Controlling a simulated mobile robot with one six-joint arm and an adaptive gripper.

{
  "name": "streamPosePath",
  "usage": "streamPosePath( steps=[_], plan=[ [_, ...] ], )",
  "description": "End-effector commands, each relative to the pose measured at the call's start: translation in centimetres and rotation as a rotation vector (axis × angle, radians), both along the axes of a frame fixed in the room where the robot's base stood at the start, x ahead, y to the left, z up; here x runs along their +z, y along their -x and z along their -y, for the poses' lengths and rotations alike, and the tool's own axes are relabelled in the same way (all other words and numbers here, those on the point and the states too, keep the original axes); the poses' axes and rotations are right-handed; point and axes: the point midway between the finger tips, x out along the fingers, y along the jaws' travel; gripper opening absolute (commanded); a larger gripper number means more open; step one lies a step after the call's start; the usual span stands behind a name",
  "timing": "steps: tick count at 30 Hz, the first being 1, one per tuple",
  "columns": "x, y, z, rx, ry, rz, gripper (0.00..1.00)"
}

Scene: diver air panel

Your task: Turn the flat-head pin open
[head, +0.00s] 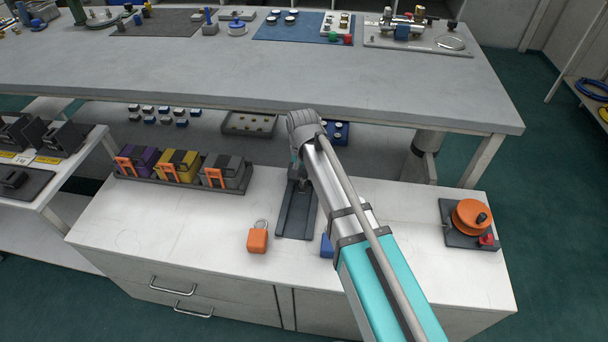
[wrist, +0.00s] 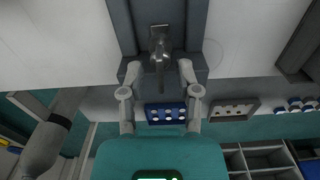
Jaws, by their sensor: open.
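The flat-head pin (wrist: 160,48) shows in the wrist view as a grey metal piece on a dark, channel-shaped plate. In the head view that plate (head: 295,222) lies on the white cabinet top, and my arm hides part of it. My gripper (wrist: 159,68) is open, with one finger on each side of the pin's near end and a visible gap at both sides. Whether the fingertips reach down to the pin's height is hard to tell. In the head view my wrist covers most of the gripper and the pin.
An orange padlock (head: 257,240) stands left of the plate, and a blue block (head: 326,246) is partly behind my arm. A rack of purple, yellow and grey boxes (head: 178,168) is left. An orange disc (head: 471,216) sits right. The large grey bench (head: 240,75) overhangs behind.

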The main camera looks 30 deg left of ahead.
Motion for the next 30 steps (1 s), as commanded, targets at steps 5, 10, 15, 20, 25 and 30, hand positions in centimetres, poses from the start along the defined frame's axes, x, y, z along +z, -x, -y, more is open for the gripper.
streamPosePath(
  steps=[5, 10, 15, 20, 25, 30],
  plan=[
    [0.02, 0.01, -0.02, 0.0, 0.0, 0.0, 0.43],
    [0.02, 0.02, -0.02, 0.0, 0.0, 0.0, 0.22],
    [0.02, 0.03, -0.02, 0.0, 0.0, 0.0, 0.0],
    [0.02, 0.02, -0.01, 0.0, 0.0, 0.0, 0.0],
    [0.01, -0.04, 0.24, 0.003, 0.002, 0.0, 0.0],
    [0.01, -0.05, 0.2, 0.029, 0.002, -0.001, 0.0]
  ],
)
